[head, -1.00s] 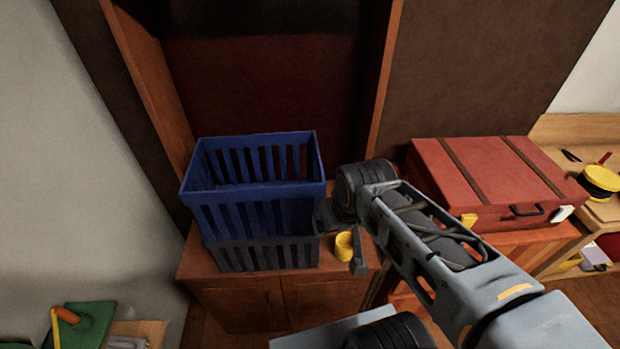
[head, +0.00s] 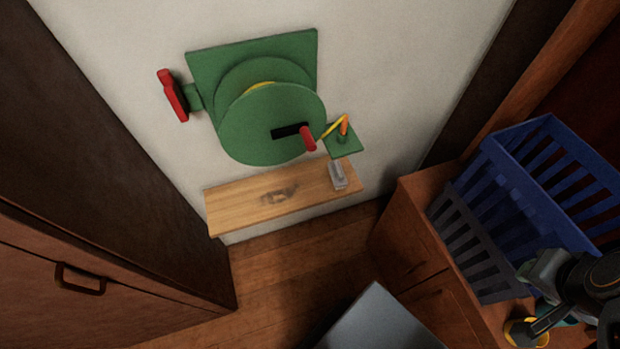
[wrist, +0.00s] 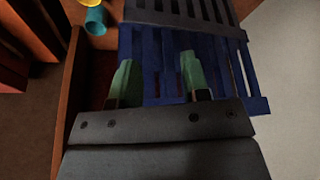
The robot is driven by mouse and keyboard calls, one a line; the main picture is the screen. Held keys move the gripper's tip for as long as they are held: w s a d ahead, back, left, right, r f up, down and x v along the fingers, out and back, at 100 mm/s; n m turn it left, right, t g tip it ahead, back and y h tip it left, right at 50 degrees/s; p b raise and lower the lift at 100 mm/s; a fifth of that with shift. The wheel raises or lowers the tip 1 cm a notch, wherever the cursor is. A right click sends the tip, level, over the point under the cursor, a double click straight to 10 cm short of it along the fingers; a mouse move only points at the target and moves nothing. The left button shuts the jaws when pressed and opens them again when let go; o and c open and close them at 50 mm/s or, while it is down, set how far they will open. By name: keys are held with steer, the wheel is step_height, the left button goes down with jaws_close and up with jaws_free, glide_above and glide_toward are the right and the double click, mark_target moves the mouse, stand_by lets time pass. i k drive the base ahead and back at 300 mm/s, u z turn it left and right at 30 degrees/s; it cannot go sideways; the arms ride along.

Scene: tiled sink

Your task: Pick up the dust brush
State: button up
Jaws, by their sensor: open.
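I cannot make out a dust brush in either current view. My gripper (head: 538,298) is at the lower right of the head view, beside the blue basket and over the wooden cabinet. In the wrist view its two green-tipped fingers (wrist: 158,82) are spread apart with nothing held between them. The blue basket (wrist: 215,62) lies beyond the fingertips there.
A green wall reel (head: 262,120) hangs above a wooden shelf (head: 235,205).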

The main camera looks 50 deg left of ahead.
mark_target(338, 178)
steer(key=u, duration=1.65)
